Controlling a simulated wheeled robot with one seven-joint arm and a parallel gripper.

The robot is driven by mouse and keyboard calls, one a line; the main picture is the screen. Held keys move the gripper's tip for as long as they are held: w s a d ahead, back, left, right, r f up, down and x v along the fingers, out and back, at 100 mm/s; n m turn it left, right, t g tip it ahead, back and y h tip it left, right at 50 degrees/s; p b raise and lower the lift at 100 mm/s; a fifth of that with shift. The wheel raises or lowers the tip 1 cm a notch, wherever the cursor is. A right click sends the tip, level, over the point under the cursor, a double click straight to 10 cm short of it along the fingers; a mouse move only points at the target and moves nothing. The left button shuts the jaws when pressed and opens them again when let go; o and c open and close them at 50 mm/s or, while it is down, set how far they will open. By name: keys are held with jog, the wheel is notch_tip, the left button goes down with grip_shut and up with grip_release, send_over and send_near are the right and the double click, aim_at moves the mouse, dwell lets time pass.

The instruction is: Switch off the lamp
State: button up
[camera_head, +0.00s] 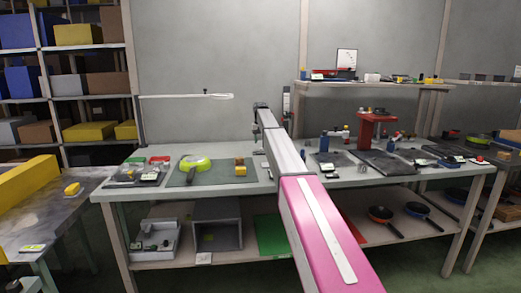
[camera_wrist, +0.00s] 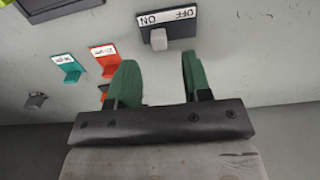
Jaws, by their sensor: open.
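My gripper (camera_wrist: 159,62) is open and empty.
A workbench (camera_head: 262,184) runs below my arm, with a green-yellow pan (camera_head: 195,163) and several tools. A raised shelf (camera_head: 372,86) stands right of the arm.

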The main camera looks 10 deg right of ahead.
aim_at(261, 150)
notch_tip(261, 150, down, 5)
jog(key=shift+f, duration=0.1)
jog(key=shift+d, duration=0.1)
grip_shut()
jog(key=shift+a, duration=1.4)
grip_release()
jog(key=shift+a, duration=0.1)
